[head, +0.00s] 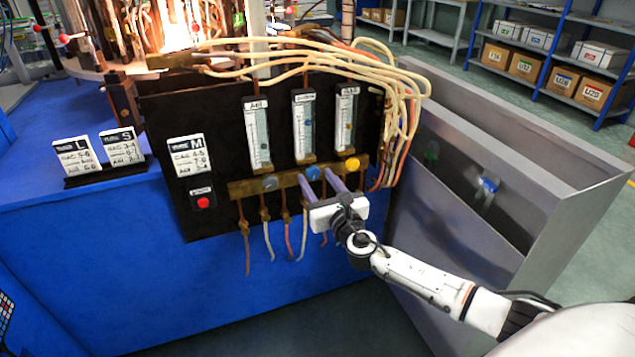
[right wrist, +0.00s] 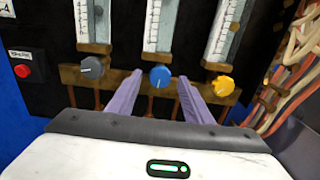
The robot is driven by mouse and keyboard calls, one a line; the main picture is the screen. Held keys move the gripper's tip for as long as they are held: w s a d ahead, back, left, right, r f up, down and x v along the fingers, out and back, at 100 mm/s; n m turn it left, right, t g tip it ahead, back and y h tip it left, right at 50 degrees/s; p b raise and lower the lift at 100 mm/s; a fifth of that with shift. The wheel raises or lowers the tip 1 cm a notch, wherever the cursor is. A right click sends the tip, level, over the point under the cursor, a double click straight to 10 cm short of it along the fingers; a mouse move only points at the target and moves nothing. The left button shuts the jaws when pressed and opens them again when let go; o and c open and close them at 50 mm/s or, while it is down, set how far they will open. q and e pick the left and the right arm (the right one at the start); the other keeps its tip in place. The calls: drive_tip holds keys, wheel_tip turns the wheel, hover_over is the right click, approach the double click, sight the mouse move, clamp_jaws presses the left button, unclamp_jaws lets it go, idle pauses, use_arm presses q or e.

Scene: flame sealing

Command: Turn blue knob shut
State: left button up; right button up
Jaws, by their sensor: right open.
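The blue knob (head: 313,173) is the middle of three knobs on a brass bar below the flow gauges. It also shows in the right wrist view (right wrist: 160,77), with a pale mark on its face. My right gripper (head: 318,181) is open in front of the blue knob. In the right wrist view its two purple fingers (right wrist: 158,82) point at the panel, one on each side of the knob's lower part. I cannot tell whether either finger touches the knob. My left gripper is not in view.
A grey knob (head: 269,182) and a yellow knob (head: 352,164) flank the blue one. A red button (head: 203,202) is at the panel's left. Pale hoses (head: 400,100) hang at the right, beside a grey metal bin (head: 560,190). A bright flame (head: 180,35) burns above.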

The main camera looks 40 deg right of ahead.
drive_tip(key=shift+w, duration=0.1)
drive_tip(key=c, duration=1.1)
drive_tip(key=shift+o, duration=0.2)
